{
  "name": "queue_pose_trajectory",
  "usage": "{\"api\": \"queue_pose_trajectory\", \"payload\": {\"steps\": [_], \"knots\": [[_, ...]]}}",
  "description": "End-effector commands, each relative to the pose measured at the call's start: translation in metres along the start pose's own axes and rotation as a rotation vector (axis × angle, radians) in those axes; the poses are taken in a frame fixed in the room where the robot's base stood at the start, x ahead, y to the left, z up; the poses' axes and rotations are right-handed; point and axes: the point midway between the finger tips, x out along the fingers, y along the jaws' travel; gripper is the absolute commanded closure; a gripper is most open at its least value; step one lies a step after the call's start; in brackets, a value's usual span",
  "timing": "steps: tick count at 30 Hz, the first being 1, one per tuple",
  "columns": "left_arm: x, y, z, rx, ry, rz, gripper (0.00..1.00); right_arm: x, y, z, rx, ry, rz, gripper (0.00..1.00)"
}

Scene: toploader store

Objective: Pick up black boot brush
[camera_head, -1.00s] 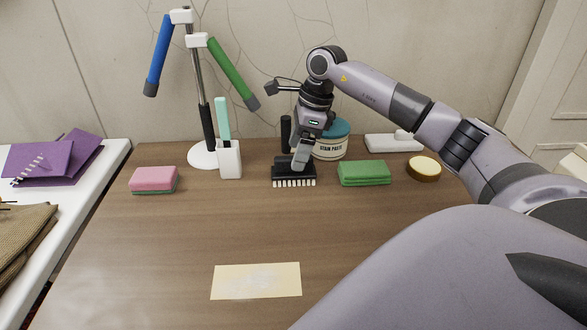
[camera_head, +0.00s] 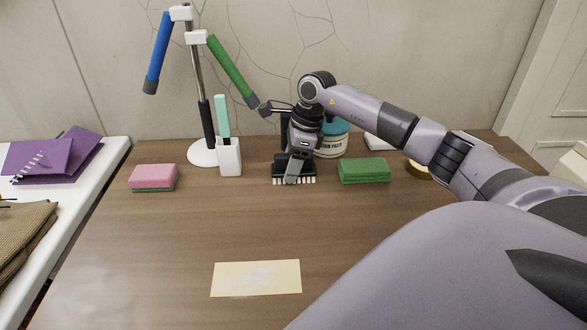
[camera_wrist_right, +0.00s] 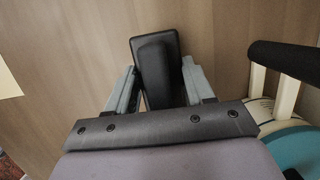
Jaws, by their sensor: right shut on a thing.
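The black boot brush (camera_head: 280,167) with pale bristles sits on the brown table, bristles down, between the white holder and the green sponge. My right gripper (camera_head: 292,172) reaches down over it from behind and is shut on it. In the right wrist view the brush (camera_wrist_right: 155,62) shows as a black block with a raised handle, and the gripper's two grey fingers (camera_wrist_right: 155,92) lie on either side of it. Part of the brush is hidden behind the gripper in the head view. My left gripper is not in view.
A white holder (camera_head: 229,158) with a teal-handled tool and a lamp-like stand (camera_head: 203,155) are left of the brush. A pink sponge (camera_head: 153,177), green sponge (camera_head: 365,170) and stain paste tub (camera_head: 333,141) are nearby.

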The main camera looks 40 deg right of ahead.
Motion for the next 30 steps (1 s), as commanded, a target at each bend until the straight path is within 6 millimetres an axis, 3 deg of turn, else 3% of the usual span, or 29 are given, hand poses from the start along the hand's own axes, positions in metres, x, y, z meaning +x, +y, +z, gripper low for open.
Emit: {"api": "queue_pose_trajectory", "payload": {"steps": [8, 14, 24, 30], "knots": [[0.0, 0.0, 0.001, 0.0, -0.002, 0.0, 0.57, -0.005, -0.001, 0.002, 0.0, -0.001, -0.002, 0.81], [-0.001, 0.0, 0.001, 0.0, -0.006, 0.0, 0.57, -0.029, -0.001, 0.008, -0.001, -0.003, -0.004, 0.81], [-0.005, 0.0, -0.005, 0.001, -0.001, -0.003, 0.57, -0.121, -0.001, 0.034, -0.001, -0.006, -0.007, 0.81], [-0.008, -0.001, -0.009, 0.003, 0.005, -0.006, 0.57, -0.164, -0.001, 0.046, -0.001, -0.004, -0.003, 0.81]]}}
